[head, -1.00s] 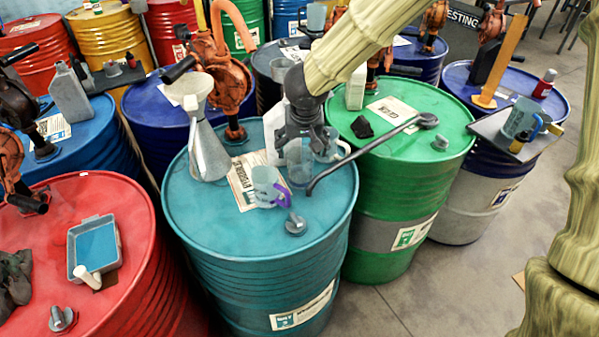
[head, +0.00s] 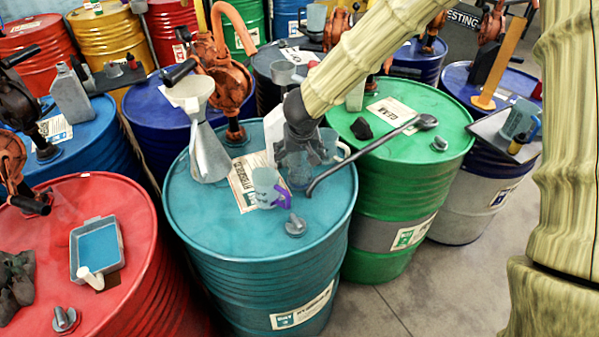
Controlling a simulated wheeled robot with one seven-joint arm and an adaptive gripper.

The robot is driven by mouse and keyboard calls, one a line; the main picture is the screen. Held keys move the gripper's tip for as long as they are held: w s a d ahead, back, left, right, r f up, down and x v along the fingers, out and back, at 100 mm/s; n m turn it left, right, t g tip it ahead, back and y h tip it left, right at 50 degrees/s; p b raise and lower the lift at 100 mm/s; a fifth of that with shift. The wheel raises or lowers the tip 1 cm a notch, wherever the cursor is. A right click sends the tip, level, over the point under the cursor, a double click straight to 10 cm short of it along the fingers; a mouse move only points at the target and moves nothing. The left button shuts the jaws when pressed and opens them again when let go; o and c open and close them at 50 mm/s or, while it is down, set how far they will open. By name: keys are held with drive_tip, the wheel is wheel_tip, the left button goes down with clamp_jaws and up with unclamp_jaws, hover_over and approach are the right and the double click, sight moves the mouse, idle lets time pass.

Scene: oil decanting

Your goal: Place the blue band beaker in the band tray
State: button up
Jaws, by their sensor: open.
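My gripper (head: 298,157) is open and points down over the teal drum (head: 215,225). A clear bluish beaker (head: 300,180) stands directly under its fingers; I cannot tell whether they touch it, and no band colour is clear. Beside it on the left is a pale beaker with a purple handle (head: 265,186). Another beaker with a pale handle (head: 331,146) stands behind on the right, partly hidden by my gripper. A grey tray with a blue inside (head: 118,248) lies on the red drum at left; I cannot tell whether it is the band tray.
A grey funnel can (head: 205,150) and an orange pump (head: 232,75) stand at the teal drum's back left. A long dark ladle (head: 365,152) reaches onto the green drum (head: 450,110). A dark tray (head: 493,128) with a blue-handled beaker (head: 517,118) is at right.

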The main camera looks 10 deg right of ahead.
drive_tip(key=shift+d+p+x, duration=0.2)
drive_tip(key=shift+p+x, duration=0.65)
drive_tip(key=shift+x, duration=0.4)
drive_tip(key=shift+p+x, duration=0.4)
drive_tip(key=shift+x, duration=0.8)
drive_tip(key=c, duration=1.2)
drive_tip(key=shift+o, duration=0.2)
wheel_tip(320, 180, up, 18)
drive_tip(key=b, duration=0.2)
drive_tip(key=shift+s+f+b, duration=0.1)
drive_tip(key=shift+f+b, duration=0.15)
drive_tip(key=shift+b, duration=0.05)
drive_tip(key=shift+c, duration=0.2)
drive_tip(key=m+h, duration=0.1)
drive_tip(key=m, duration=0.1)
approach(300, 163)
drive_tip(key=shift+s+d+r, duration=0.2)
drive_tip(key=shift+d, duration=0.55)
drive_tip(key=shift+s+d+r, duration=0.2)
drive_tip(key=shift+d, duration=0.55)
drive_tip(key=shift+s+d+r, duration=0.2)
drive_tip(key=shift+d+r, duration=0.05)
drive_tip(key=shift+d, duration=0.5)
